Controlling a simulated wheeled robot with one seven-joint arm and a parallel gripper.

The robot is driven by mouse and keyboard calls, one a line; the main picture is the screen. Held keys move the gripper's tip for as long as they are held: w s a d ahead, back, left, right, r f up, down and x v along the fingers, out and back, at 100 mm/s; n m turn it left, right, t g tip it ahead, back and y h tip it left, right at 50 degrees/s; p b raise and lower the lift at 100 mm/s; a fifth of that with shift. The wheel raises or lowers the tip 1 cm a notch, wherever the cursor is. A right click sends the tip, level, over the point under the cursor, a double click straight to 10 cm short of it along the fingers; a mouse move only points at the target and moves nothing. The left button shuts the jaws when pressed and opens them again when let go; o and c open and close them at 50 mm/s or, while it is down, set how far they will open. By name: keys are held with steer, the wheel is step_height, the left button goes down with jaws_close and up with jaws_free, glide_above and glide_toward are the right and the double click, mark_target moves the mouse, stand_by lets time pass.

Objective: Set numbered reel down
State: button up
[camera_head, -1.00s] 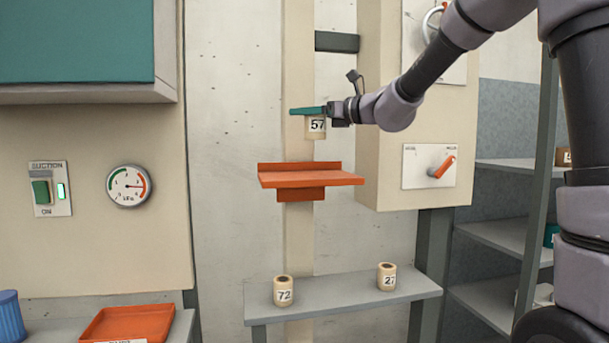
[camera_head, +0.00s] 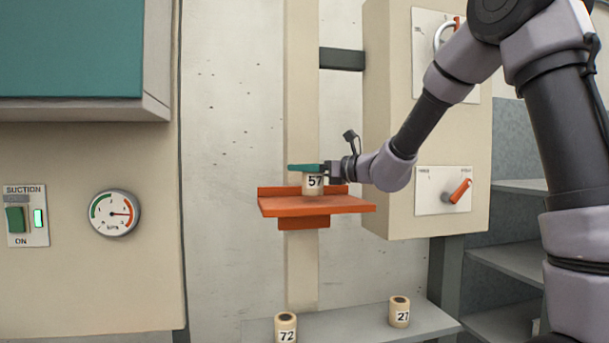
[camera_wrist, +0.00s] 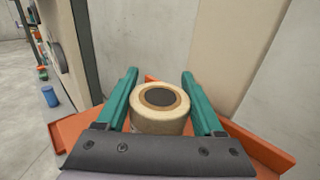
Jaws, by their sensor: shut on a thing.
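The numbered reel (camera_head: 314,185) is a cream cylinder marked 57. It is upright at the orange shelf (camera_head: 330,206), and its base looks to be at the shelf surface; I cannot tell if it is touching. My gripper (camera_head: 305,168) has teal fingers and is shut on this reel near its top. In the wrist view the reel (camera_wrist: 160,108) with its dark core sits between the two teal fingers (camera_wrist: 160,90). The orange shelf (camera_wrist: 262,148) shows beneath and around it there.
Reels marked 72 (camera_head: 286,329) and 27 (camera_head: 399,312) stand on a grey bench (camera_head: 345,324) below. A cream cabinet with an orange lever (camera_head: 460,191) is right of the shelf. A suction switch (camera_head: 27,217) and gauge (camera_head: 115,213) are at left. The shelf's right part is clear.

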steer(key=shift+f, duration=0.7)
steer(key=shift+f, duration=0.2)
steer(key=o, duration=1.4)
steer(key=shift+o, duration=0.2)
steer(key=shift+r, duration=0.1)
